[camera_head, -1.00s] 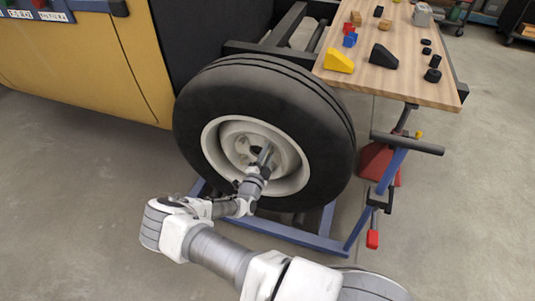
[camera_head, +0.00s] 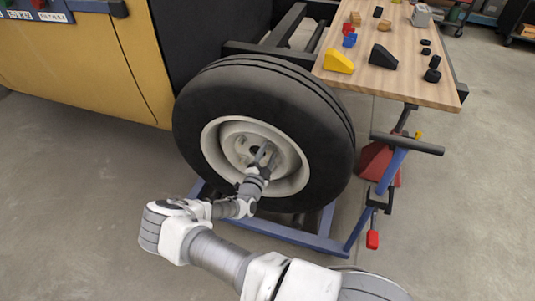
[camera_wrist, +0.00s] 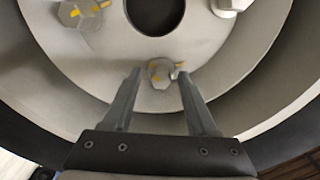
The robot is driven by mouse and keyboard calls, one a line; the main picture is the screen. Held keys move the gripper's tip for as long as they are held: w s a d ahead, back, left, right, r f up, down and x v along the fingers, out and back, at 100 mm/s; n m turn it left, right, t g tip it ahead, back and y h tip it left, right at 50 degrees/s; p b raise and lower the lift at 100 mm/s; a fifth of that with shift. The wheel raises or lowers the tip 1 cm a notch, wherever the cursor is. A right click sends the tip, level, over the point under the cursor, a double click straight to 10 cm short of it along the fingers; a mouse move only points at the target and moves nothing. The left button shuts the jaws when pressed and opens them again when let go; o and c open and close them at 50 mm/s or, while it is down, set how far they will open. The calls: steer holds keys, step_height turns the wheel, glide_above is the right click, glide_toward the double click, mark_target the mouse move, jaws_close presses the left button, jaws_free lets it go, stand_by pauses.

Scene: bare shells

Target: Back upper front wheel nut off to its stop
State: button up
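The wheel (camera_head: 190,125) has a black tyre and an off-white rim, and stands upright at the vehicle's side. In the wrist view a pale hex nut (camera_wrist: 160,73) with yellow marks sits below the dark centre hole. My gripper (camera_wrist: 159,72) is open, one fingertip on each side of this nut, with a visible gap on both sides. Depth between tips and nut is hard to tell. A second yellow-marked nut (camera_wrist: 79,13) shows at upper left.
A wooden bench (camera_head: 385,80) with blocks and black parts stands right of the wheel. A blue stand (camera_head: 290,236) and a red-handled clamp (camera_head: 373,238) are below it. The yellow vehicle panel (camera_head: 95,60) is at left. The floor at lower left is clear.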

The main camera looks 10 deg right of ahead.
steer(key=p+v, duration=0.4)
steer(key=v, duration=1.3)
steer(key=shift+a, duration=0.15)
steer(key=shift+s+r, duration=0.1)
steer(key=shift+r, duration=0.05)
